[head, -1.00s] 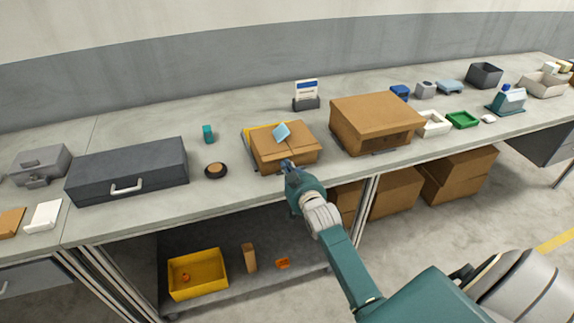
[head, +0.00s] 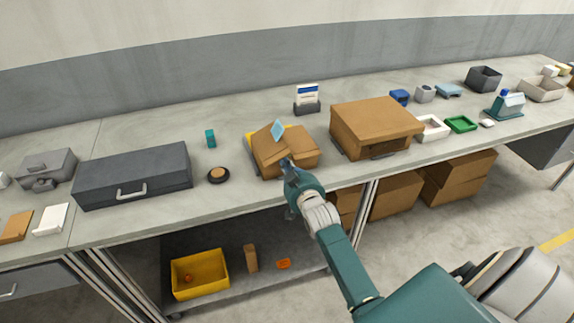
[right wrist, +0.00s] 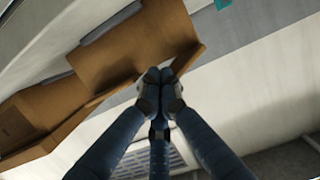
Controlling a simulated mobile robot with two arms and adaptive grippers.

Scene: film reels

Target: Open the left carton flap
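A brown carton (head: 298,158) sits on the bench near its front edge, over a yellow piece. Its left flap (head: 264,150) is tilted up on the left side, with a light blue piece (head: 277,130) at its upper edge. The right side of the top looks flat. My right gripper (head: 286,163) is at the carton's front, by the inner edge of the left flap. In the right wrist view its fingertips (right wrist: 161,76) are together beside brown cardboard (right wrist: 135,45). I see nothing clearly pinched between them. My left gripper is out of view.
A dark grey case (head: 133,176) and a small dark round dish (head: 218,175) lie left of the carton. A larger brown box (head: 372,122) stands close on the right. A card holder (head: 306,105) stands behind. A yellow bin (head: 200,275) is on the lower shelf.

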